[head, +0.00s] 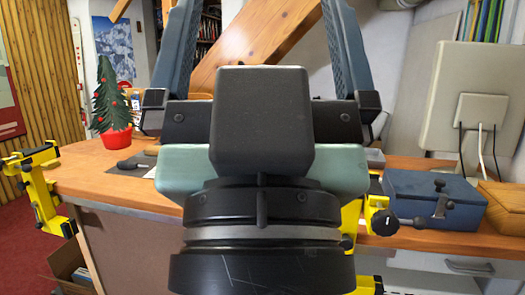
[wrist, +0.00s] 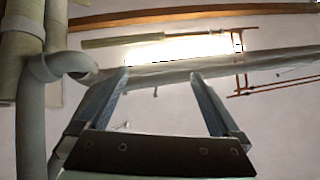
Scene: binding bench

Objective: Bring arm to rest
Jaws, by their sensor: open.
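My gripper (head: 262,25) fills the middle of the head view, raised in front of the bench and pointing up. Its two blue-grey fingers stand wide apart, one on each side, and their tips run to or past the top edge. In the wrist view my gripper (wrist: 160,74) is open, with nothing between the fingers. Behind it there is only the ceiling with a lit lamp (wrist: 185,48) and pipes (wrist: 30,75). My wrist hides the middle of the wooden bench (head: 95,178).
A small decorated tree in a red pot (head: 115,138) stands on the bench at left. Yellow clamps (head: 42,190) grip the bench edge. A slanted wooden beam (head: 255,40) crosses behind.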

